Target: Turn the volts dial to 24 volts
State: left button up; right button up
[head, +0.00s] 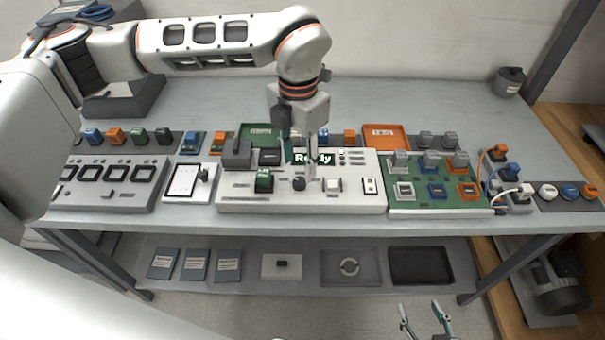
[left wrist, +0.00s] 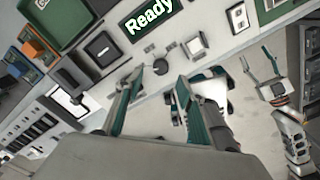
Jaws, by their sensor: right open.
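A white control panel (head: 230,202) sits on the bench with a green display reading "Ready" (head: 314,158), also seen in the left wrist view (left wrist: 150,16). A small dark round knob (head: 299,184) is on the panel below the display; it shows beyond my fingertips in the left wrist view (left wrist: 160,67). The dial's markings are too small to read. My left gripper (head: 300,166) points down over the panel at this knob, fingers apart with nothing between them; whether they touch it I cannot tell. My right gripper (head: 425,312) is open and empty, low in front of the bench.
A green board with several coloured modules (head: 430,206) is to the right. A lower shelf (head: 215,289) holds trays.

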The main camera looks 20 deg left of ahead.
aim_at(300, 181)
pick_arm(q)
jog(key=shift+f, duration=2.8)
grip_shut()
